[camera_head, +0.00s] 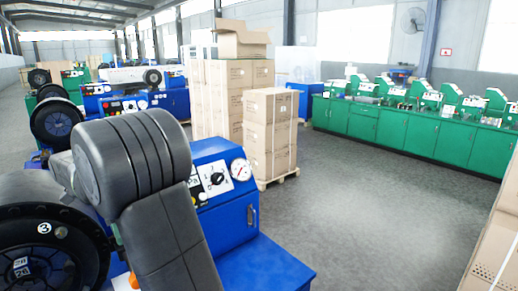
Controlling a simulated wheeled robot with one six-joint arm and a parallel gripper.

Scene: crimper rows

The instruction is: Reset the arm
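My arm shows large in the left foreground of the head view as a dark grey ribbed joint and a link running down out of the frame. My gripper is not in view. I cannot see whether it holds anything.
A blue crimper (228,200) with gauge and dial stands close behind my arm; its black round head (40,240) is at left. Stacked cartons (270,135) stand on a pallet mid-frame. Green cabinets (415,130) line the right. Cartons (495,250) edge the lower right. Grey floor between is clear.

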